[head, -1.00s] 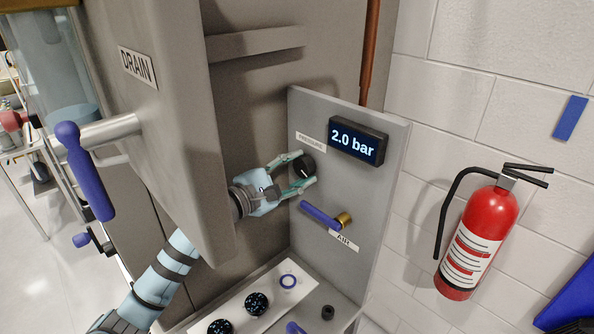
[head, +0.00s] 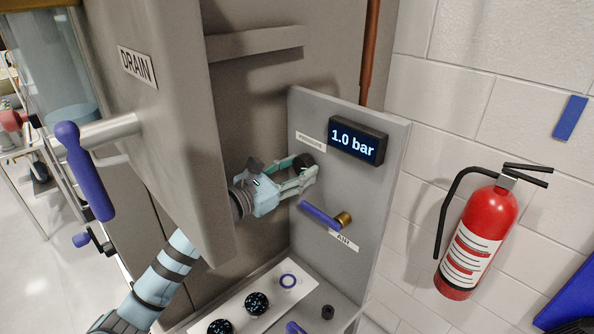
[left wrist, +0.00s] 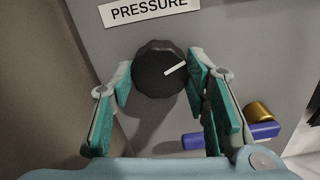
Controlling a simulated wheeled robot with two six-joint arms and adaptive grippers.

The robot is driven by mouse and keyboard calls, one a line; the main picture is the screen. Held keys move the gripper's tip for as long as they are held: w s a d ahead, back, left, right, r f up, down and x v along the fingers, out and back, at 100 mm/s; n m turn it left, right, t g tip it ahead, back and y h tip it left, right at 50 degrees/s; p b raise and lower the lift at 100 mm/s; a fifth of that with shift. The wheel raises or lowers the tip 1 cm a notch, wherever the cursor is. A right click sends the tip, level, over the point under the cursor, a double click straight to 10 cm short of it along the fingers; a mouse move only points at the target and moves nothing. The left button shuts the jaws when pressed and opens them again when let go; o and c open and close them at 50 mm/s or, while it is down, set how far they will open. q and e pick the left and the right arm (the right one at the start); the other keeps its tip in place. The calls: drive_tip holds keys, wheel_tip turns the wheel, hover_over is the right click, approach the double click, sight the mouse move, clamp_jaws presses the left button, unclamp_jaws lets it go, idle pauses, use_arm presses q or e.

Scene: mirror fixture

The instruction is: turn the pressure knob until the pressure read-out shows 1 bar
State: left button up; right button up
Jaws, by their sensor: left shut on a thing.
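The pressure knob (left wrist: 158,70) is a black ribbed dial with a white pointer mark, under the PRESSURE label in the left wrist view. The mark points to the right and slightly up. My left gripper (left wrist: 158,80) has one finger on each side of the knob and is shut on it. In the head view my left gripper (head: 303,172) covers part of the knob (head: 303,160). The pressure read-out (head: 357,140) on the grey panel shows 1.0 bar. My right gripper is not in view.
A blue AIR valve handle (head: 320,215) with a brass fitting sits just below the knob. A large grey housing with a DRAIN label (head: 137,66) stands left of the panel, close to my left arm. A red fire extinguisher (head: 478,240) hangs at the right.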

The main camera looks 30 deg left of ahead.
use_arm(q)
drive_tip(key=shift+n, duration=0.5)
drive_tip(key=o, duration=1.2)
